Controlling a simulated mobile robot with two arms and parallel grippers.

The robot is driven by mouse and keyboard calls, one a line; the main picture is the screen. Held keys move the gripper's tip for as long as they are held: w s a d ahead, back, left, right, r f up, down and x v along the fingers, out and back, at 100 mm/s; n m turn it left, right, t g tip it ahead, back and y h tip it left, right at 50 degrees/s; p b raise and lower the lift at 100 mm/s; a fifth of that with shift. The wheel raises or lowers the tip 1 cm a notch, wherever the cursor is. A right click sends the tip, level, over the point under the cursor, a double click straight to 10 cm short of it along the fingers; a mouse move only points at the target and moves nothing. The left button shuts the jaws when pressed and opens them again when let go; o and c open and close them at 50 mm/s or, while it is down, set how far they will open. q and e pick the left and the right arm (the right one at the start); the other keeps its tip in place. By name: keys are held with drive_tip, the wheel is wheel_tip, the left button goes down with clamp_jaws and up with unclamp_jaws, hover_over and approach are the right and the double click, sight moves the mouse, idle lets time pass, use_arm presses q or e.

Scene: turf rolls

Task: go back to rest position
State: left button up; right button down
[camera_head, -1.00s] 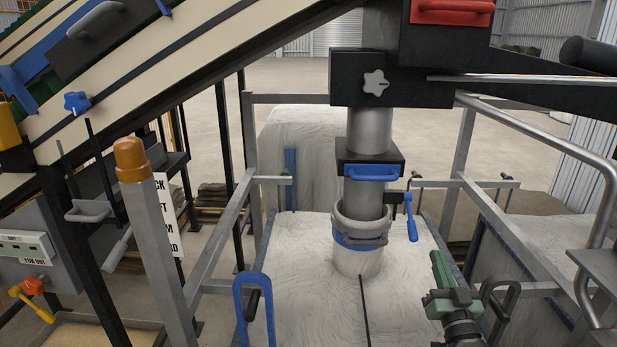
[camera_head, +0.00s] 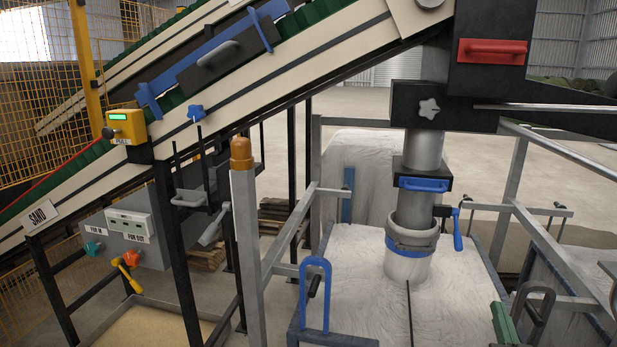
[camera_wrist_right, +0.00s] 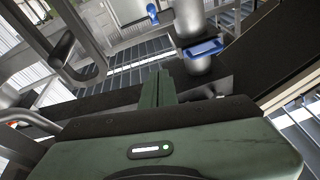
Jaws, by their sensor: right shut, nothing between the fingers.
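My right gripper (camera_head: 502,318) shows only in part at the lower right edge of the head view, as a green finger piece beside a dark loop handle (camera_head: 535,310). In the right wrist view the green fingers of this gripper (camera_wrist_right: 157,88) are together, with nothing between them. They stand apart from the pipe with the blue handle (camera_wrist_right: 203,49). My left gripper is not in view.
A filling spout (camera_head: 410,215) hangs into a white bulk bag (camera_head: 365,270). Grey rails (camera_head: 515,170) frame it. A sloping sand conveyor (camera_head: 250,95) and an orange-capped post (camera_head: 241,150) stand left.

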drive_tip(key=s+a+f+n+g+y, duration=0.1)
drive_tip(key=a+f+g, duration=0.15)
drive_tip(key=f, duration=0.85)
drive_tip(key=a+f+g+y, duration=0.1)
drive_tip(key=f+g, duration=0.2)
drive_tip(key=f, duration=0.7)
drive_tip(key=s+a+f+n+g, duration=0.1)
drive_tip(key=s+a+f+g, duration=0.1)
drive_tip(key=s+f, duration=0.35)
drive_tip(key=s+a+f+g, duration=0.1)
drive_tip(key=s+a+f, duration=0.15)
drive_tip(key=f, duration=0.65)
drive_tip(key=s+a+f+n+g, duration=0.1)
drive_tip(key=s+f+g, duration=0.1)
drive_tip(key=s+f, duration=0.45)
drive_tip(key=s+a+f+n+g, duration=0.1)
drive_tip(key=s+a+f+g, duration=0.1)
drive_tip(key=s+f, duration=0.4)
drive_tip(key=s+a+f+n+g+y, duration=0.1)
drive_tip(key=s+a+f+g, duration=0.2)
drive_tip(key=s, duration=1.4)
drive_tip(key=s+a+f+n+g, duration=0.1)
drive_tip(key=s+a+f+g, duration=0.2)
drive_tip(key=s+f, duration=0.8)
drive_tip(key=shift+s+g+y, duration=0.4)
drive_tip(key=shift+s+g, duration=0.05)
drive_tip(key=shift+g, duration=0.3)
